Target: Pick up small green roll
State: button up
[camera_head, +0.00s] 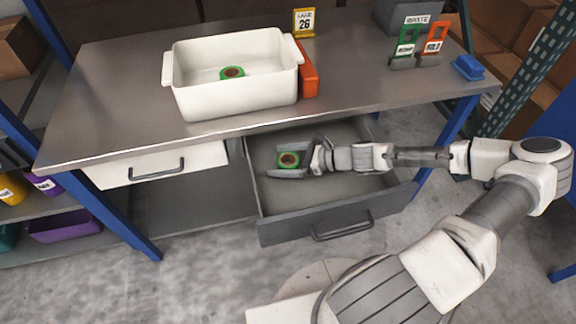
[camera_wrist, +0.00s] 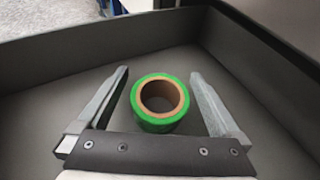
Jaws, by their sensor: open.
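A small green roll (camera_head: 288,160) with a brown core lies in the open grey drawer (camera_head: 335,222) under the table. In the wrist view the green roll (camera_wrist: 160,103) lies on the drawer floor between my two fingers, with a gap on each side. My gripper (camera_head: 284,161) reaches into the drawer; it also shows in the wrist view (camera_wrist: 160,85), open and empty around the roll. Another green roll (camera_head: 232,72) lies inside the white bin (camera_head: 235,100) on the table top.
The table edge (camera_head: 200,135) overhangs the back of the drawer. The drawer walls (camera_wrist: 80,57) surround my gripper. A closed white drawer (camera_head: 160,165) is at the left. An orange bin (camera_head: 308,80), a yellow sign (camera_head: 304,22) and a blue item (camera_head: 467,67) stand on the table.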

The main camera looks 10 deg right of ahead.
jog(key=shift+w+a+f, duration=0.25)
jog(key=shift+w+a, duration=0.05)
jog(key=shift+a, duration=0.2)
jog(key=c, duration=1.3)
jog(key=shift+r, duration=0.1)
